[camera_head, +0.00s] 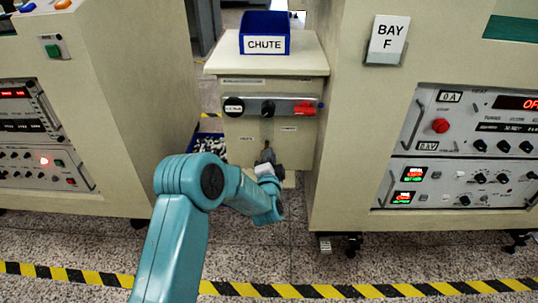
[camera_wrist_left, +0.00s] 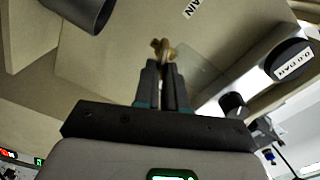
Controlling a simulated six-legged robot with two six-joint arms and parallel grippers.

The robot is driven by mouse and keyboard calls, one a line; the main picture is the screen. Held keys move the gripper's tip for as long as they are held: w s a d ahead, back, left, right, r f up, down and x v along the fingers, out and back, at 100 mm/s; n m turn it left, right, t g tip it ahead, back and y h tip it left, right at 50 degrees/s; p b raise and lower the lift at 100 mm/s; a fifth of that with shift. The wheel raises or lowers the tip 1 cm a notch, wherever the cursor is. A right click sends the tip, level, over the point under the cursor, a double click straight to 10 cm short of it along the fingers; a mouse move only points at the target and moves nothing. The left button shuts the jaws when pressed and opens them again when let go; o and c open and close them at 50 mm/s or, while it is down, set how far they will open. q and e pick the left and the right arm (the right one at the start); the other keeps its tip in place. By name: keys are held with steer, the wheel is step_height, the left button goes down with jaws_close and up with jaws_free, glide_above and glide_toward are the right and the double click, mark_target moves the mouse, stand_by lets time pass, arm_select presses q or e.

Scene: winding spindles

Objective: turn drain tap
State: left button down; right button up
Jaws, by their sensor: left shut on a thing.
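The drain tap shows in the left wrist view as a small brass-coloured piece (camera_wrist_left: 163,46) between my fingertips, near a partly cut-off label ending in "AIN" (camera_wrist_left: 195,6). My left gripper (camera_wrist_left: 162,68) is shut on the tap, its two dark fingers close together. In the head view my left gripper (camera_head: 266,157) is at the lower front of the beige cabinet (camera_head: 240,143) with the chute, and it hides the tap there. My right gripper is in neither view.
A blue bin labelled CHUTE (camera_head: 264,34) stands on the cabinet. Striped tape (camera_head: 330,291) crosses the floor.

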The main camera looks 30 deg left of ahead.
arm_select(q)
steer(key=m, duration=0.3)
steer(key=m+p, duration=0.1)
steer(key=shift+d+f+m, duration=0.1)
steer(key=shift+f+m, duration=0.15)
steer(key=shift+m, duration=0.15)
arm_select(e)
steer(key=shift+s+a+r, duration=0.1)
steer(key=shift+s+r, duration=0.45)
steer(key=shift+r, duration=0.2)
arm_select(q)
steer(key=c, duration=1.2)
jaws_free()
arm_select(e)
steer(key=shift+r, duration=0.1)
arm_select(q)
steer(key=p+v, duration=0.4)
steer(key=v, duration=1.2)
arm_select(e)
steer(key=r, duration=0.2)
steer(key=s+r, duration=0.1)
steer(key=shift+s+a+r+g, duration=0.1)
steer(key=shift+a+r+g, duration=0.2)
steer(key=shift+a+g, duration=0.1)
